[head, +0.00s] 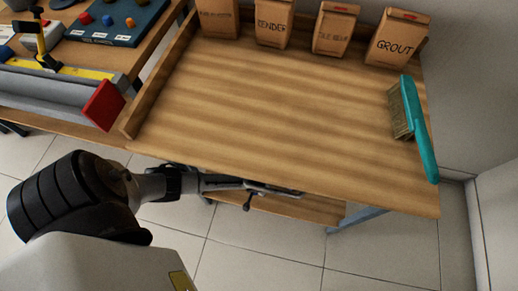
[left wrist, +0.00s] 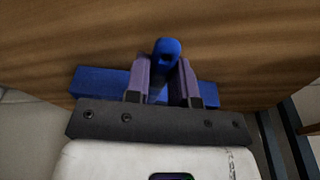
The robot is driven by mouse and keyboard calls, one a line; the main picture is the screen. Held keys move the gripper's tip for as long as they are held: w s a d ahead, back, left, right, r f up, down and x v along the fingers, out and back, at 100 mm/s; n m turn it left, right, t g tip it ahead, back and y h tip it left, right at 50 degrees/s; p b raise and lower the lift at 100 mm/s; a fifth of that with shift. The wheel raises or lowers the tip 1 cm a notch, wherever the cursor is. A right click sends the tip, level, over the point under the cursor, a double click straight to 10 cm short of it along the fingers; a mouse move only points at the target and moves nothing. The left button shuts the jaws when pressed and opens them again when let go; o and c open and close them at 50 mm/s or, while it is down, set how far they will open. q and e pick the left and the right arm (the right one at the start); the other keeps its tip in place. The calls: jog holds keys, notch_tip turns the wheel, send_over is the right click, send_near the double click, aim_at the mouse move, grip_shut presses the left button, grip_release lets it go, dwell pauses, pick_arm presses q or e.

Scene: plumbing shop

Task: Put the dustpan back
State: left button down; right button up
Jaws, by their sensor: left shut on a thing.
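My left gripper (left wrist: 160,88) is shut on the handle of a blue dustpan (left wrist: 167,52) in the left wrist view. The handle's rounded end sticks up between the two fingers, and the wider blue body shows behind them on both sides. A wooden surface lies beyond it; whether the dustpan touches it I cannot tell. In the head view my left arm reaches in low, and its far end is partly hidden by the front edge of the workbench (head: 270,110). The dustpan cannot be made out there. My right gripper is in neither view.
A teal hand brush (head: 418,125) lies at the bench's right end. Several brown paper bags, one marked GROUT (head: 396,38), stand along the back. A lower wooden shelf (head: 300,207) shows under the front edge. The benchtop's middle is clear. Another bench (head: 150,65) with tools is at left.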

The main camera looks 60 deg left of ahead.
pick_arm(q)
jog(key=c, duration=1)
grip_release()
jog(key=shift+f, duration=0.1)
jog(key=shift+o, duration=0.2)
jog(key=r+p, duration=0.2)
jog(key=s+r+p, duration=0.1)
jog(key=r+p, duration=0.1)
jog(key=r, duration=0.1)
jog(key=r+p, duration=0.1)
jog(key=r, duration=0.1)
jog(key=shift+s+d+r+p, duration=0.15)
jog(key=shift+d+r+p, duration=0.1)
jog(key=shift+r+p, duration=0.15)
jog(key=shift+f, duration=0.1)
